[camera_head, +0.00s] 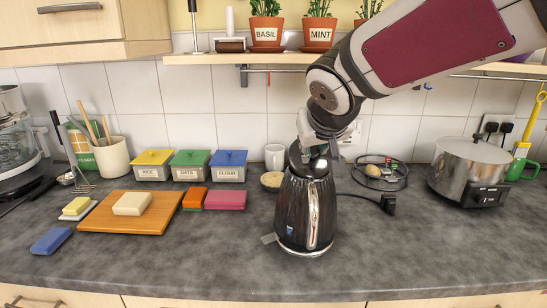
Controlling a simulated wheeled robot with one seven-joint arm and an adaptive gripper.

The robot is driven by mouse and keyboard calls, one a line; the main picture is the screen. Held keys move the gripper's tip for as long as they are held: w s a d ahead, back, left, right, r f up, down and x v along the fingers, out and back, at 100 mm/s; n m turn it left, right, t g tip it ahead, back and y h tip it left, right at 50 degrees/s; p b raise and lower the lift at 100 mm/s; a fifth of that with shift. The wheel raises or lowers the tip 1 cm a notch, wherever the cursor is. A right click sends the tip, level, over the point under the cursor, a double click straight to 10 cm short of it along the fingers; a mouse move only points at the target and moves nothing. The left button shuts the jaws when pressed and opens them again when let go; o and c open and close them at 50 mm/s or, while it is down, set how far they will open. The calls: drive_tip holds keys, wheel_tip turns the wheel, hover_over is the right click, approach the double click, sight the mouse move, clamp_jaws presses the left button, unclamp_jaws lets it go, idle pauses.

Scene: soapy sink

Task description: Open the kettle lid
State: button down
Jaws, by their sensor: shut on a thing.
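The kettle (300,210) stands upright on the grey countertop, right of the middle. It is dark with a shiny handle facing the front. The kettle lid (297,158) shows as a dark piece at the top of the kettle, right under my gripper. My gripper (313,153) comes down from the upper right, its fingers at the kettle's top, shut on the lid area. The fingertips and much of the lid are hidden by each other, so I cannot tell how far the lid is tilted.
A steel pot (465,165) stands at the right. A wire rack (380,172) and a black plug (388,203) lie right of the kettle. A white mug (275,157), sponges (225,199) and a wooden board (100,215) are left. The front countertop is clear. A shelf with plants (266,25) hangs above.

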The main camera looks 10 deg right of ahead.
sight(314, 157)
drive_tip(key=shift+s+a+f+t+h+b, duration=0.15)
drive_tip(key=shift+s+t+b, duration=0.4)
drive_tip(key=shift+b, duration=1.75)
drive_tip(key=shift+s+d+f+t+h+b, duration=0.15)
drive_tip(key=shift+t+b, duration=0.55)
drive_tip(key=shift+b, duration=1.65)
drive_tip(key=shift+s+a+f+t+b, duration=0.2)
drive_tip(key=shift+s+t+b, duration=0.35)
drive_tip(key=shift+b, duration=1.75)
drive_tip(key=s+t+b, duration=0.1)
drive_tip(key=b, duration=0.6)
drive_tip(key=s+f+t+b, duration=0.1)
drive_tip(key=t+b, duration=0.1)
drive_tip(key=b, duration=0.4)
drive_tip(key=shift+a+f+h+b, duration=0.15)
drive_tip(key=shift+h+b, duration=0.25)
drive_tip(key=t+b, duration=0.1)
drive_tip(key=b, duration=0.2)
drive_tip(key=shift+s, duration=0.15)
drive_tip(key=shift+s+a+t+b, duration=0.1)
drive_tip(key=shift+t+b, duration=0.3)
drive_tip(key=shift+b, duration=0.45)
drive_tip(key=c, duration=1.3)
unclamp_jaws()
drive_tip(key=shift+c, duration=0.2)
drive_tip(key=s+a, duration=0.2)
drive_tip(key=s, duration=0.9)
drive_tip(key=shift+s+a, duration=0.2)
drive_tip(key=shift+s, duration=0.2)
